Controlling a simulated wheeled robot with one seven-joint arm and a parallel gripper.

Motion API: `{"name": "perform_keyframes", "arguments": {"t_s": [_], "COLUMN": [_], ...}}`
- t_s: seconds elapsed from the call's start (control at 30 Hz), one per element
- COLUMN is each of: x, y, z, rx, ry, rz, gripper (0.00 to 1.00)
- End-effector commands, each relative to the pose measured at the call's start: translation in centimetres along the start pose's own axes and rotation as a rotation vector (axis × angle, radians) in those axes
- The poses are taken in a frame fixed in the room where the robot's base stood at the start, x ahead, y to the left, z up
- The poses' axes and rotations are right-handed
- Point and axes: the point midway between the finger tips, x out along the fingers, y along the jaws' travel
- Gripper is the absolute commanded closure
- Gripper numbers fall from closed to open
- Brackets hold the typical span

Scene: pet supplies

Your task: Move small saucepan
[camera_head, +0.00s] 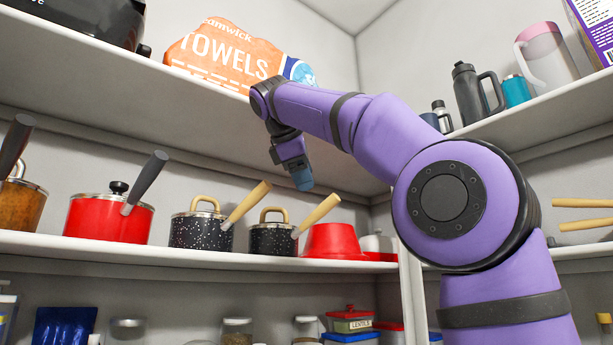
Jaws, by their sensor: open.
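Two black speckled saucepans with wooden handles and gold-coloured lid grips stand on the middle shelf. The smaller saucepan (272,239) is on the right and the larger speckled saucepan (200,230) is on its left. Both wooden handles point up and to the right. My gripper (303,184) hangs from my purple arm above and slightly right of the smaller saucepan, apart from it. It points downward, is open, and has nothing visible in it. Its fingers are small in the picture, with a blue-grey tip showing.
A red pot (108,217) with a dark handle stands left on the middle shelf (150,254). A red hat-shaped item (331,240) sits right of the smaller saucepan. The upper shelf (120,80) holds an orange towels pack (225,58). Jars and containers stand below.

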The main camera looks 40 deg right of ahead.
Motion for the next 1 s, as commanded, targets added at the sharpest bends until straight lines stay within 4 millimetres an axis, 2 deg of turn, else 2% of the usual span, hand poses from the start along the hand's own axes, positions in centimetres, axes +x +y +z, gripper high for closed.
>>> {"name": "perform_keyframes", "arguments": {"t_s": [0.47,0.67,1.0], "x": [0.5,2.9,8.4], "y": [0.1,0.0,0.0], "z": [0.1,0.1,0.1], "rx": [-0.001,-0.002,0.0], "ry": [-0.003,-0.004,-0.003], "rz": [0.0,-0.002,-0.001], "gripper": [0.42,0.42,0.42]}}
